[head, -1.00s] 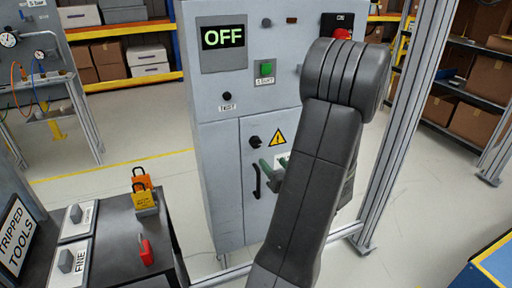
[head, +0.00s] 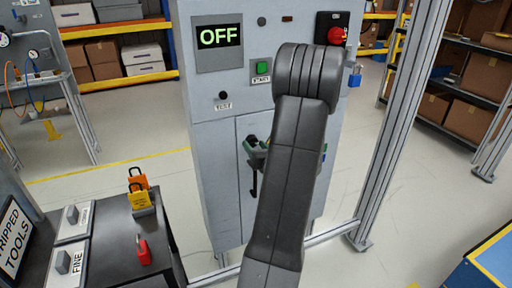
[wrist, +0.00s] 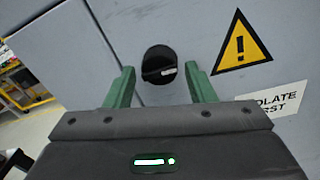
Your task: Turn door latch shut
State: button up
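The door latch (wrist: 159,64) is a round black knob with a small white mark on its bar, on the grey cabinet door. My gripper (wrist: 166,85) is open in the wrist view, its two green fingers apart with the latch between and just beyond their tips. I cannot tell whether either finger touches the latch.
A metal post (head: 388,130) stands to the right. A dark bench (head: 125,235) with padlocks stands at left.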

jog(key=c, duration=0.7)
jog(key=shift+c, duration=0.2)
jog(key=shift+f+b, duration=0.1)
jog(key=shift+b, duration=0.35)
jog(key=shift+f+n+b, duration=0.15)
jog(key=shift+n+b, duration=0.95)
jog(key=shift+b, duration=0.15)
jog(key=n+b, duration=0.4)
jog(key=b, duration=0.2)
jog(key=n+b, duration=0.6)
jog(key=b, duration=0.3)
jog(key=shift+h, duration=0.4)
jog(key=n+b, duration=0.3)
jog(key=b, duration=0.2)
jog(key=shift+r+n, duration=0.2)
jog(key=shift+n, duration=0.2)
jog(key=shift+r+n+b, duration=0.1)
jog(key=shift+n+b, duration=0.4)
jog(key=shift+b, duration=0.1)
jog(key=shift+r+n, duration=0.1)
jog(key=shift+n, duration=0.2)
